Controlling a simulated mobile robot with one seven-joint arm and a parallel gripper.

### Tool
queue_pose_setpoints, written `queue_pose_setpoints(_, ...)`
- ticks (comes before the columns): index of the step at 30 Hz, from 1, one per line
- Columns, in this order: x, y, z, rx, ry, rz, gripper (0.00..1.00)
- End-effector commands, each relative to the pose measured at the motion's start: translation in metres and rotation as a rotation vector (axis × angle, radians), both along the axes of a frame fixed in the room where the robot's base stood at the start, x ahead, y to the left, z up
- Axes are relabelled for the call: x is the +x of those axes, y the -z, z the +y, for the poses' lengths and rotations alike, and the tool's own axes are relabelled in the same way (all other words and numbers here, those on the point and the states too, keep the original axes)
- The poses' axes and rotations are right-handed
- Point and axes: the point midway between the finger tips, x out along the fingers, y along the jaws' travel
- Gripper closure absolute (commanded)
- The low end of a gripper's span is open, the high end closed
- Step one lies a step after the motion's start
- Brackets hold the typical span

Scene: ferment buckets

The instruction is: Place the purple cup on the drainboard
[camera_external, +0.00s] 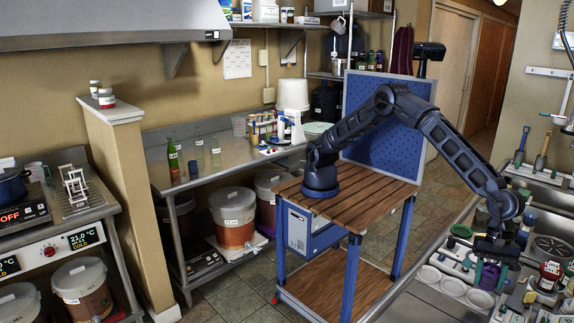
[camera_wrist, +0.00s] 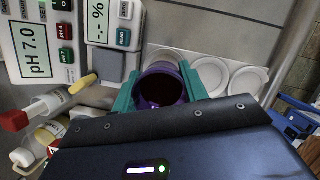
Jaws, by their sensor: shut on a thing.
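The purple cup (camera_wrist: 161,88) is between the two teal fingers of my gripper (camera_wrist: 168,84) in the wrist view. Its round open mouth faces the camera and its inside looks dark. In the external view the cup (camera_external: 488,276) shows as a small purple patch under my gripper (camera_external: 491,265), over the right-hand counter. The fingers touch the cup on both sides. I cannot tell whether its base touches the counter. Bare metal counter (camera_external: 408,305) shows at the front; I cannot tell for sure which part is the drainboard.
Round white dishes (camera_external: 453,286) lie in a row left of the cup. A pH meter (camera_wrist: 38,50) and capped bottles (camera_wrist: 38,112) are close beside it in the wrist view. Sink basins (camera_external: 548,222) lie behind. A red-capped jar (camera_external: 549,275) stands right of my gripper.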

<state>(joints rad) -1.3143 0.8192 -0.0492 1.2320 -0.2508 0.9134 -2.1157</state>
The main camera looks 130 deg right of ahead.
Motion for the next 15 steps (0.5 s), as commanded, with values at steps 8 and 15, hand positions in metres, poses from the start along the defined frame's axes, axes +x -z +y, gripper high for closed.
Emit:
queue_pose_setpoints(8, -0.001, 0.027, 0.0, -0.001, 0.0, 0.0, 0.84)
queue_pose_setpoints(15, 0.0, 0.043, 0.0, 0.001, 0.001, 0.001, 0.84)
